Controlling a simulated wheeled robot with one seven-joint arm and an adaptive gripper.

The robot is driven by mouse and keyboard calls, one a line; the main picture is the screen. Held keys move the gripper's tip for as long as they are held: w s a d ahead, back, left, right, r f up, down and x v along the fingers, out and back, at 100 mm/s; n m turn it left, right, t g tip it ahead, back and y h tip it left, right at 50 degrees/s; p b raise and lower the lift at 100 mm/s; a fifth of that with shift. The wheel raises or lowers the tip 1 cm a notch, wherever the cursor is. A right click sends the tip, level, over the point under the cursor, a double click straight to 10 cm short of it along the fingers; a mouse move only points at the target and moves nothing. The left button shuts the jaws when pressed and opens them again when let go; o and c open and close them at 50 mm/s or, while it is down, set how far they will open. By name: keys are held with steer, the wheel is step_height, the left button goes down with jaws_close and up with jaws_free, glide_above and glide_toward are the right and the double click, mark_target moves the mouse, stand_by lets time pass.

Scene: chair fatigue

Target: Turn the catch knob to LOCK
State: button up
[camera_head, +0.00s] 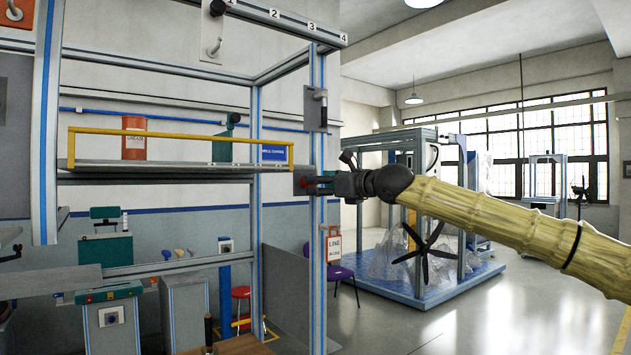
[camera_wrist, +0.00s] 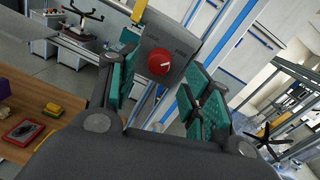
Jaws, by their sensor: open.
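The catch knob (camera_wrist: 159,62) is a round red knob with a white pointer mark, on a grey plate (camera_wrist: 178,48) in the wrist view. The knob also shows small and red in the head view (camera_head: 307,182), on the frame's blue-edged upright. My gripper (camera_wrist: 163,88) is open, its teal-padded fingers apart on the left and right of the knob in the picture. In the head view, my gripper (camera_head: 325,184) reaches in from the right, right at the knob. I cannot tell whether a finger touches it.
A shelf with a yellow rail (camera_head: 180,139) lies left of the knob, holding an orange can (camera_head: 134,138). An orange-edged tag (camera_head: 334,245) hangs below my gripper. A wooden bench (camera_wrist: 30,115) with small items shows lower left in the wrist view.

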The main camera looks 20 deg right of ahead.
steer(key=x, duration=0.3)
steer(key=shift+p, duration=0.3)
steer(key=c, duration=1.1)
